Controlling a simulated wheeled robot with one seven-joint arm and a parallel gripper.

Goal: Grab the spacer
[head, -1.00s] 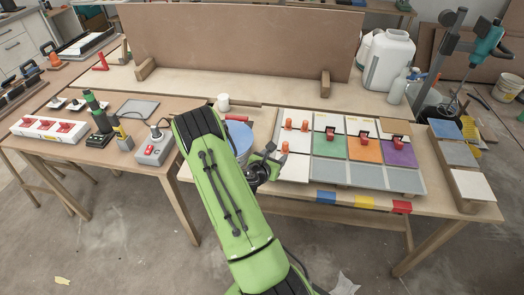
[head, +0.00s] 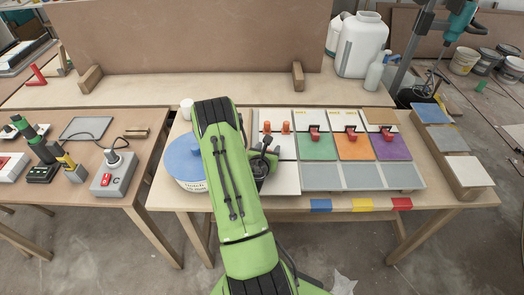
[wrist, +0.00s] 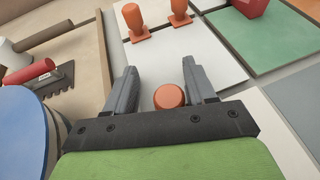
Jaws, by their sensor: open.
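An orange spacer (wrist: 169,96) shows as a round top between the two grey fingers of my gripper (wrist: 158,88) in the wrist view. The fingers are open, one on each side, with a gap visible around the spacer. Two more orange spacers stand on the white tile farther off in the wrist view, one left (wrist: 135,22) and one right (wrist: 179,14). In the head view they stand at the back of the white tile (head: 286,127), just beyond my gripper (head: 265,148). The spacer between the fingers is hidden there by my arm.
Green, orange and purple tiles with red clips (head: 351,133) lie right of the white tile. A blue-lidded bucket (head: 186,158) stands left of my arm. In the wrist view, a notched trowel (wrist: 40,75) lies left. Grey tiles (head: 370,176) line the near edge.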

